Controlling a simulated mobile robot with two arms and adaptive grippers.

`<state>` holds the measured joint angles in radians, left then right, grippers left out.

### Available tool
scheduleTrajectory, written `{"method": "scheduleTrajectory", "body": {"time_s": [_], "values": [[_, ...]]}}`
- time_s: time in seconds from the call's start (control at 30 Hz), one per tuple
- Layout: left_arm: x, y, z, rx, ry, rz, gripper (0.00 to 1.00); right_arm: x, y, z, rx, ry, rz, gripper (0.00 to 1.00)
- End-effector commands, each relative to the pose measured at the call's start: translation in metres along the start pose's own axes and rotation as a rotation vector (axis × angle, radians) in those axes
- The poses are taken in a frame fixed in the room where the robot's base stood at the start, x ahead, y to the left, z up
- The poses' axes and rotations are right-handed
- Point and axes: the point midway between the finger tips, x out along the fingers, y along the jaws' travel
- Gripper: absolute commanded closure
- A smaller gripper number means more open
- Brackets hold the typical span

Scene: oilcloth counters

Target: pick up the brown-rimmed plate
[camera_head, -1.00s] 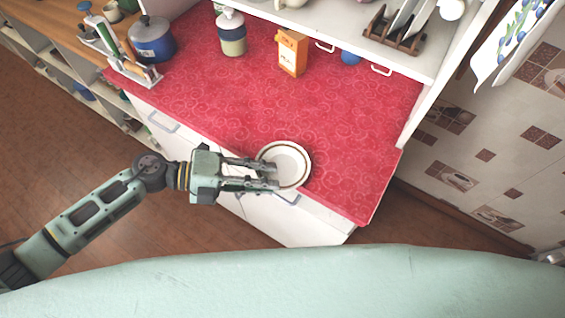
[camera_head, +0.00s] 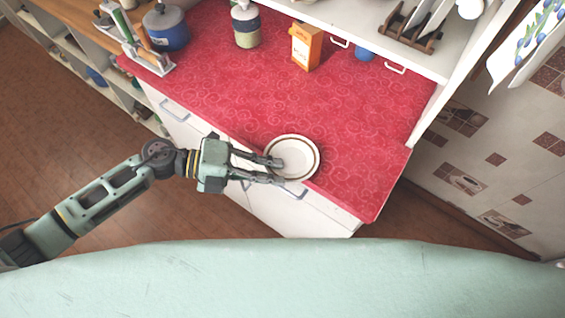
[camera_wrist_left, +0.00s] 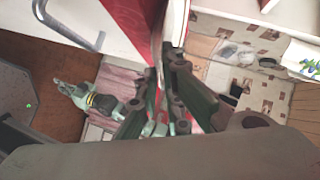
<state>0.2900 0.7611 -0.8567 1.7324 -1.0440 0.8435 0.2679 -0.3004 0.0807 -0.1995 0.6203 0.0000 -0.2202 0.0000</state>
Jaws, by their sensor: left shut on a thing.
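The brown-rimmed plate (camera_head: 301,150) is white with a thin brown ring, at the front edge of the red counter. My left gripper (camera_head: 281,171) reaches in from the left and is shut on the near left side of the plate. In the left wrist view the plate shows nearly edge-on as a pale strip (camera_wrist_left: 177,24) beyond the fingers (camera_wrist_left: 163,80). I cannot tell whether the plate is clear of the cloth. My right gripper (camera_wrist_left: 68,90) seems to show small at the left of the wrist view, its jaws unclear.
The red counter (camera_head: 290,100) is clear behind the plate. An orange box (camera_head: 307,46), a jar (camera_head: 246,26) and a blue pot (camera_head: 166,28) stand at its back and left. A shelf with a dish rack (camera_head: 412,32) overhangs the back. Drawer handles (camera_head: 292,193) stick out below.

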Motion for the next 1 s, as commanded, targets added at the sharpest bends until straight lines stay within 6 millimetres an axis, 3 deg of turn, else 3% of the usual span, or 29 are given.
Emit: {"method": "scheduleTrajectory", "body": {"time_s": [0.03,0.17,0.4,0.8,1.0], "values": [[-0.001,0.008,-0.001,-0.012,0.000,0.013,1.00,0.001,0.000,0.000,0.000,0.000,0.000,1.00],[-0.002,0.003,-0.002,-0.012,0.001,0.013,1.00,0.003,0.000,0.000,0.000,0.000,0.000,1.00],[-0.012,-0.032,-0.012,-0.001,0.001,0.010,1.00,0.012,0.000,0.001,0.000,0.000,0.000,1.00],[0.030,-0.082,-0.098,0.000,0.004,0.004,1.00,0.005,0.000,0.000,0.000,0.001,0.000,1.00],[0.040,-0.091,-0.117,-0.003,0.002,0.005,1.00,0.000,0.000,-0.001,0.000,0.001,0.000,1.00]]}}
